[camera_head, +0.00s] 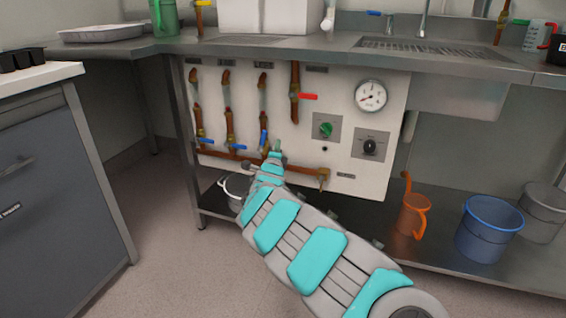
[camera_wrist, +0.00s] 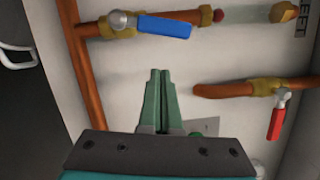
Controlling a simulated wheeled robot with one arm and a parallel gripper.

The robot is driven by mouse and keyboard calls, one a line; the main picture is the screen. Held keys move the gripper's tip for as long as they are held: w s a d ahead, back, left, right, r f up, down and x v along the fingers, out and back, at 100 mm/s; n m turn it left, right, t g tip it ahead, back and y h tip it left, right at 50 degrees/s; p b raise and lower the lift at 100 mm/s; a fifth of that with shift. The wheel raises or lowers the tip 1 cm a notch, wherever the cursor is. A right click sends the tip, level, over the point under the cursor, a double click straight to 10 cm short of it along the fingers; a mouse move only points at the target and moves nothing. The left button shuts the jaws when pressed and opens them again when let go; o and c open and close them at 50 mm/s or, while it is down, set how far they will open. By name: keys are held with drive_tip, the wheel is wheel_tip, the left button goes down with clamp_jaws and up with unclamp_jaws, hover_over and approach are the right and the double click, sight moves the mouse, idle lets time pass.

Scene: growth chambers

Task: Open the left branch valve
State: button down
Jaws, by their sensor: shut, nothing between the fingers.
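The valve with a blue lever (camera_wrist: 165,26) sits on a copper branch pipe beside a label reading LEFT (camera_wrist: 304,16) in the wrist view. Its lever lies roughly along its pipe. In the head view this appears to be the third blue lever (camera_head: 264,140), standing upright. The other two blue levers, left (camera_head: 205,141) and middle (camera_head: 231,145), lie crosswise to their pipes. My gripper (camera_wrist: 158,75) has its green fingers together and empty, below the blue lever in the wrist view and apart from it. In the head view my gripper (camera_head: 275,153) is just below and right of that lever.
A red-levered valve (camera_wrist: 278,115) is on the neighbouring pipe. The panel carries a pressure gauge (camera_head: 371,95), a green knob (camera_head: 326,130) and a black knob (camera_head: 370,146). A copper pipe (camera_wrist: 85,70) crosses the branch foot. The steel counter (camera_head: 300,47) overhangs the panel.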

drive_tip(key=s+a, duration=0.1)
drive_tip(key=s, duration=0.9)
drive_tip(key=shift+a+f, duration=0.2)
drive_tip(key=shift+f, duration=0.2)
drive_tip(key=shift+d+r, duration=0.1)
